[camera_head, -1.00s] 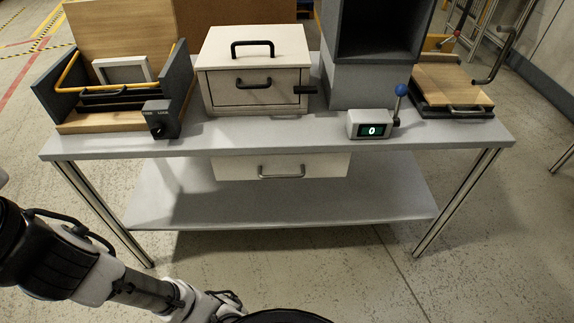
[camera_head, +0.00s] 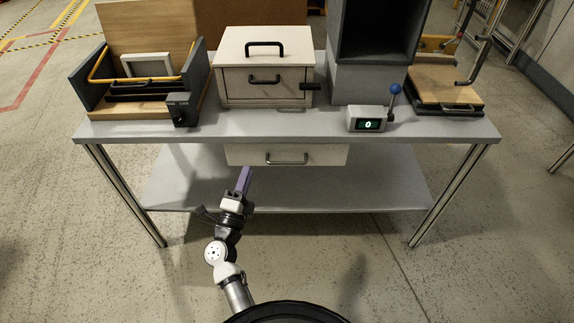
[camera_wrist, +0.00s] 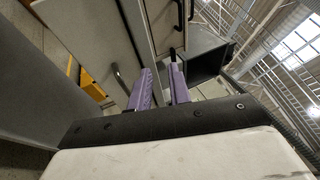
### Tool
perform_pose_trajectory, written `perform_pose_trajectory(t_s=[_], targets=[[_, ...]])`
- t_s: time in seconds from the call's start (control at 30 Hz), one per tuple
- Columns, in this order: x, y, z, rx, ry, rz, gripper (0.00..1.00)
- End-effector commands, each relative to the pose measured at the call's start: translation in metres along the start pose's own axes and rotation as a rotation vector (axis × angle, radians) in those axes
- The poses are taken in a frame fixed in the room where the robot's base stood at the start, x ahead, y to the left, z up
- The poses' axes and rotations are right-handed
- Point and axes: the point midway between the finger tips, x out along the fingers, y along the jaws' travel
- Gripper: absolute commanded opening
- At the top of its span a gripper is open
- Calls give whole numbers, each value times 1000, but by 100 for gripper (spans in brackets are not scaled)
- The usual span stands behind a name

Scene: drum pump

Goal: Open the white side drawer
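A white drawer (camera_head: 240,155) with a grey bar handle (camera_head: 287,160) hangs under the tabletop and appears closed. A white box (camera_head: 265,60) on the table has a drawer front with a black handle (camera_head: 264,80) and also appears closed. My gripper (camera_head: 244,178) is in front of the table, just below and left of the under-table drawer's handle, apart from it. In the wrist view its two purple fingers (camera_wrist: 159,78) stand apart with nothing between them. A bar handle (camera_wrist: 121,78) shows left of the fingers there.
On the grey tabletop (camera_head: 280,128) stand a wooden fixture with a yellow bar (camera_head: 140,80), a counter box reading 0 (camera_head: 366,119), a dark open cabinet (camera_head: 380,35) and a wooden press (camera_head: 445,85). A lower shelf (camera_head: 370,190) spans behind my gripper. Floor in front is clear.

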Motion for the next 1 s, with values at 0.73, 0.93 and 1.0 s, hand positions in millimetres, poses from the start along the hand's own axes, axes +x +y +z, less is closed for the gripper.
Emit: perform_pose_trajectory(t_s=[0.73,0.93,1.0], targets=[[60,83,-70,5,136,167,20],[92,90,-75,3,135,167,20],[100,92,-76,4,134,167,20]])
